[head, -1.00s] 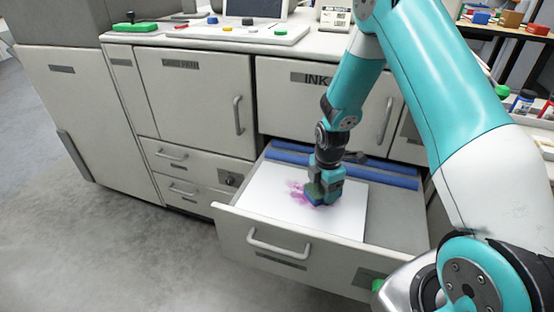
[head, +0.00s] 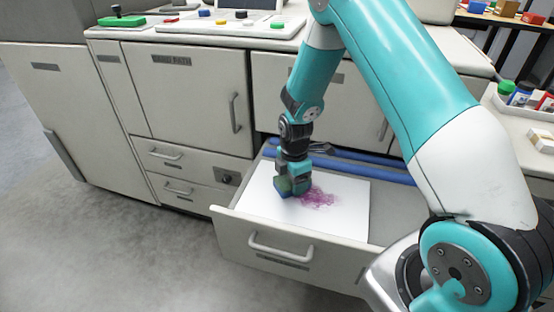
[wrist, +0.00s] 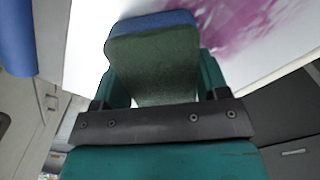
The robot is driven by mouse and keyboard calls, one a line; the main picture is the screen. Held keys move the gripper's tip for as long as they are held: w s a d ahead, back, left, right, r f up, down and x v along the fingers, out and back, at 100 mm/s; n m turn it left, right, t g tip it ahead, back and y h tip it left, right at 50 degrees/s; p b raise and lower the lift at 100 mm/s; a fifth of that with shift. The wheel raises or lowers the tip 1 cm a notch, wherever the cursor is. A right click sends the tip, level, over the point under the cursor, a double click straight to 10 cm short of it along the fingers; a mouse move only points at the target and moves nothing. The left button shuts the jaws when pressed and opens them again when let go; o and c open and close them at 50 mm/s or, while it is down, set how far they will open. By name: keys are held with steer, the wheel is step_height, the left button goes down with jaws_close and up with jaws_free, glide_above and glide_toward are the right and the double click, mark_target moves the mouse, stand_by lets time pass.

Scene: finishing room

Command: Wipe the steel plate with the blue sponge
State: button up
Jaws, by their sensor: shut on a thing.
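The steel plate (head: 345,212) lies pale and flat in the open drawer. A purple smear (head: 318,198) marks its middle, and it shows as broad streaks in the wrist view (wrist: 240,22). My gripper (head: 290,180) is shut on the blue sponge (head: 284,188), which has a dark green scouring side (wrist: 155,65) and a blue side (wrist: 150,22). The sponge is at the plate, just left of the smear in the head view. It looks to be touching the plate, though the contact edge is partly hidden.
The open drawer (head: 262,230) has a raised front wall with a handle. Blue rollers (head: 370,170) lie along its back. The cabinet fronts (head: 190,95) stand behind, with a counter control panel (head: 238,27) above. Bare floor (head: 120,245) is free at left.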

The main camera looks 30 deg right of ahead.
steer(key=shift+w+a, duration=0.8)
steer(key=shift+a, duration=0.05)
steer(key=shift+w+r+p, duration=0.2)
steer(key=shift+r+p, duration=0.1)
steer(key=shift+p, duration=0.25)
steer(key=shift+s+r+p, duration=0.1)
steer(key=shift+r+p, duration=0.2)
steer(key=shift+r, duration=0.55)
steer(key=shift+r+p, duration=2.25)
steer(key=shift+r, duration=0.5)
